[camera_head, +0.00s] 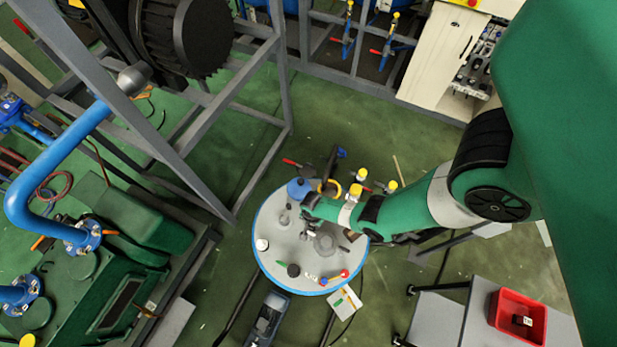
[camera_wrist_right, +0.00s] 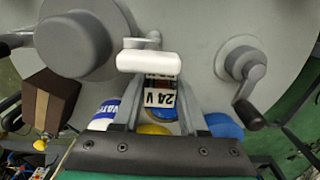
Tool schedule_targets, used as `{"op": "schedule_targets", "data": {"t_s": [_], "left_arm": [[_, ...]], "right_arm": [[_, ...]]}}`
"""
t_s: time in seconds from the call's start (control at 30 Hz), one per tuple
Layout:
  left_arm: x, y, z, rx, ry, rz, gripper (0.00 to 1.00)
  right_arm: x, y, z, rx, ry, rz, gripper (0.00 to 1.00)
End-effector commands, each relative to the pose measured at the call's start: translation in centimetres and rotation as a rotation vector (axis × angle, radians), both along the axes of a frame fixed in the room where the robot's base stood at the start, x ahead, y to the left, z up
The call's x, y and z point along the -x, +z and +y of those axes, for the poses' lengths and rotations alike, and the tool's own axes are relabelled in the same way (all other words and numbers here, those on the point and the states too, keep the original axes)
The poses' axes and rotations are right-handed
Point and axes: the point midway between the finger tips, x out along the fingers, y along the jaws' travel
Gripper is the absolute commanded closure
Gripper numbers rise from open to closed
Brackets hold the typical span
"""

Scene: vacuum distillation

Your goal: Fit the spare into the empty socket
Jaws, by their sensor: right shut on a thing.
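My right gripper (camera_wrist_right: 160,92) is shut on a small part labelled "24 V" (camera_wrist_right: 160,100), with white and red on its face. A white block (camera_wrist_right: 148,62) shows at the fingertips; I cannot tell whether it belongs to the part. In the head view my right gripper (camera_head: 308,204) is over the upper part of the round table, and the held part is too small to make out. I cannot make out an empty socket in either view. My left gripper is not in view.
The round grey table with a blue rim (camera_head: 275,262) carries several small items. Grey fixtures, one with a crank handle (camera_wrist_right: 243,68), stand close by in the wrist view. A red bin (camera_head: 505,330) with a dark block (camera_head: 522,320) is at lower right. Green floor surrounds the table.

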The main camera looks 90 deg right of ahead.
Motion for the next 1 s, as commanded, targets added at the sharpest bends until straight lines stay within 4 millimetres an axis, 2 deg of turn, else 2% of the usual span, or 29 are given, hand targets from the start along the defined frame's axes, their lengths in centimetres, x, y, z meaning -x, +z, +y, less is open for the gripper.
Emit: {"op": "schedule_targets", "data": {"t_s": [0.03, 0.23, 0.4, 0.43, 0.57, 0.87, 1.0], "left_arm": [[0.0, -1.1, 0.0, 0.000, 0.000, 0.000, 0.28], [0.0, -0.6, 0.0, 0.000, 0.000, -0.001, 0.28], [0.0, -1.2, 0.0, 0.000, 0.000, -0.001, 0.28], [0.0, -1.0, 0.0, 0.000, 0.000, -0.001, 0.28], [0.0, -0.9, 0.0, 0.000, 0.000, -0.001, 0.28], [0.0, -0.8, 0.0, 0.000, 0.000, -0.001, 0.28], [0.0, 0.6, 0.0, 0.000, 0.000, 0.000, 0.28]], "right_arm": [[0.0, -1.1, 0.0, 0.000, 0.000, 0.001, 1.00], [0.0, -0.7, 0.0, 0.000, 0.000, 0.001, 1.00], [0.1, -1.2, 0.0, 0.000, 0.000, 0.001, 1.00], [0.1, -1.0, 0.0, 0.000, 0.000, 0.001, 0.53], [0.1, -1.0, 0.0, 0.000, 0.000, 0.001, 0.29], [0.1, -0.9, 0.0, 0.000, 0.000, 0.001, 0.28], [0.0, 0.5, 0.0, 0.000, 0.000, 0.001, 0.28]]}}
